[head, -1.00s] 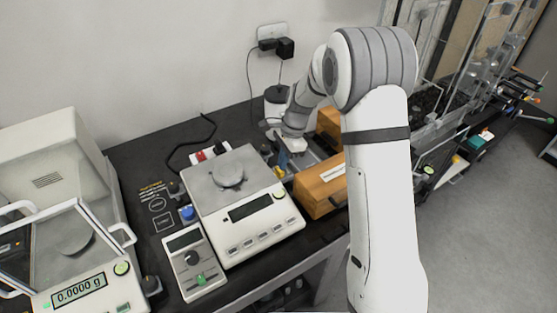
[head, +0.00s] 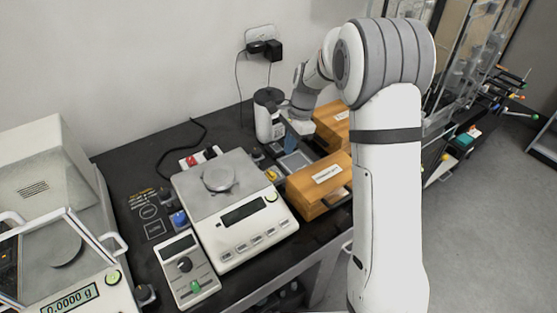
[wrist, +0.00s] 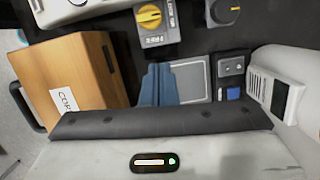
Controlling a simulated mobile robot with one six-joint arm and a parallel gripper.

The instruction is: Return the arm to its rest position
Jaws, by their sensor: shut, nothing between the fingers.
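My arm stands at the right of the head view and reaches over the black table (head: 122,160). My gripper (head: 291,142) has blue fingers pointing down, beside the wooden boxes. In the wrist view its blue fingers (wrist: 158,84) are together, with nothing between them. They hang above the table near a flat grey plate (wrist: 192,82). The exact height of the fingertips above it is hard to tell.
Two wooden boxes (head: 311,189) with labels stand close to the right of my gripper. A white-and-black device (head: 268,118) stands behind it. A top-pan balance (head: 236,236) and a small control box (head: 186,276) are left. A glass-doored balance (head: 50,170) is farther left.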

